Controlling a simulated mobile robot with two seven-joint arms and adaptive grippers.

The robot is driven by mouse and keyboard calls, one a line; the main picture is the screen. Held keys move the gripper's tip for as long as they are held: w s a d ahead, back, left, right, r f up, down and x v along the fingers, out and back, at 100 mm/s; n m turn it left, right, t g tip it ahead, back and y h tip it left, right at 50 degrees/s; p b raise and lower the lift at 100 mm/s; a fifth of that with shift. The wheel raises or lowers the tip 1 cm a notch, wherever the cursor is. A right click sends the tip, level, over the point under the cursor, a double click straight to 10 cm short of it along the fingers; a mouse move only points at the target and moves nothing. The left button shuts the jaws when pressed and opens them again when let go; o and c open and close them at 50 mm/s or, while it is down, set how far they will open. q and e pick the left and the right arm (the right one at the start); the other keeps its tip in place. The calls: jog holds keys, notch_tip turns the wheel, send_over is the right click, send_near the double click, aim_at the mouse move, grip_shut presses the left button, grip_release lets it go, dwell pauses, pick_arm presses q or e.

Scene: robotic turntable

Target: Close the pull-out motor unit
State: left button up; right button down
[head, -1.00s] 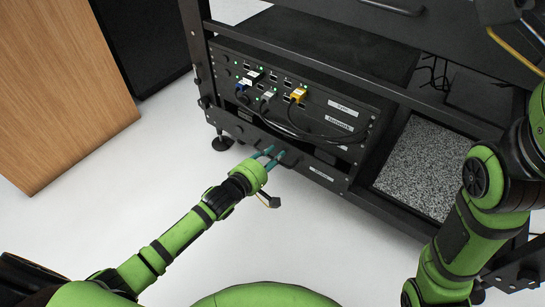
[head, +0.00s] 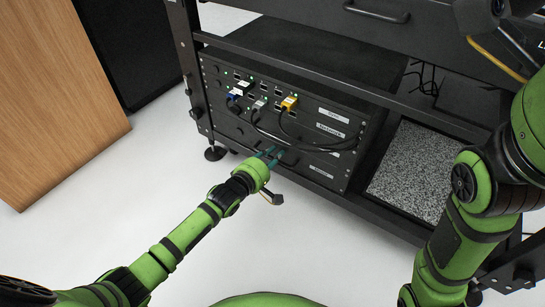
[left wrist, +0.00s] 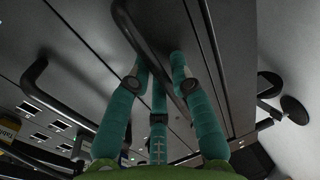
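The pull-out motor unit (head: 299,165) is the lowest dark panel of the rack in the head view, under the network unit. Its front looks about in line with the panels above. My left gripper (head: 271,155) is at its front with teal fingers pointing at the panel. In the left wrist view, a black bar handle (left wrist: 150,45) runs slantwise between the fingertips of the left gripper (left wrist: 161,63). The fingers stand apart on either side of the bar; I cannot tell whether they clamp it. My right arm is at the right; its gripper is out of view.
The network unit (head: 328,131) above carries several plugged cables, with black loops hanging near my left fingers. A speckled grey panel (head: 410,172) is to the right. A wooden cabinet (head: 55,95) stands at the left. The floor in front is clear.

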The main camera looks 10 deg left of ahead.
pick_arm(q)
jog(key=shift+r, duration=0.1)
jog(key=shift+s, duration=0.15)
jog(key=v, duration=1.1)
jog(key=shift+s, duration=0.3)
jog(key=shift+a, duration=0.15)
